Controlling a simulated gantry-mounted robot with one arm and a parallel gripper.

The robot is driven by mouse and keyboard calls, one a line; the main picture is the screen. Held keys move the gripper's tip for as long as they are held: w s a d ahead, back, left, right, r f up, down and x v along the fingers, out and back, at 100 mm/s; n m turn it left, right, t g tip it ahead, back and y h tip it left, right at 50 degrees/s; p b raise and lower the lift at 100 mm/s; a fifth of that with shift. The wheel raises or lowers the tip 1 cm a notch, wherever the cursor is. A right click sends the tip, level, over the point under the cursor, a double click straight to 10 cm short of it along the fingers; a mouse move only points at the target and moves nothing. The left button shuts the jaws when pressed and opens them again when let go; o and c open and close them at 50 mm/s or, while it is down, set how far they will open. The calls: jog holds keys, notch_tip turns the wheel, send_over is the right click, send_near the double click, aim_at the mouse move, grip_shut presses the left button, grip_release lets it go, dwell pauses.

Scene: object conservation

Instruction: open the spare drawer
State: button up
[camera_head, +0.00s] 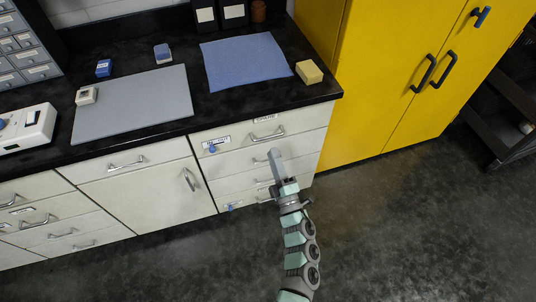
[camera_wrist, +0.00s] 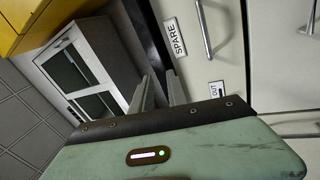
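The spare drawer (camera_head: 236,137) is the top drawer of the white cabinet under the black counter. Its front looks flush with the cabinet. A SPARE label (camera_head: 264,119) sits on its upper edge, above a metal bar handle (camera_head: 267,134). In the wrist view, the SPARE label (camera_wrist: 175,38) and the handle (camera_wrist: 203,28) are beyond my fingertips, up and to the right. My gripper (camera_head: 274,155) is in front of the drawer stack, just below that handle in the head view. In the wrist view my gripper (camera_wrist: 158,86) has its two fingers apart, with nothing between them.
A tall yellow cabinet (camera_head: 390,75) stands right of the drawers. On the black counter are a blue cloth (camera_head: 243,61), a yellow block (camera_head: 309,72) and a grey mat (camera_head: 135,104). The floor in front is clear.

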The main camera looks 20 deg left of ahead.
jog(key=n+g+h+b, duration=0.1)
jog(key=n+b, duration=0.1)
jog(key=b, duration=0.2)
send_near(268, 137)
jog(key=b+x, duration=0.1)
jog(key=x, duration=0.5)
jog(key=b+x, duration=0.1)
jog(key=x, duration=0.3)
jog(key=shift+w+a+f+b, duration=0.1)
jog(key=shift+w+f+b, duration=0.05)
jog(key=shift+f+b, duration=0.15)
grip_shut()
jog(key=shift+r, duration=0.1)
dwell(0.5)
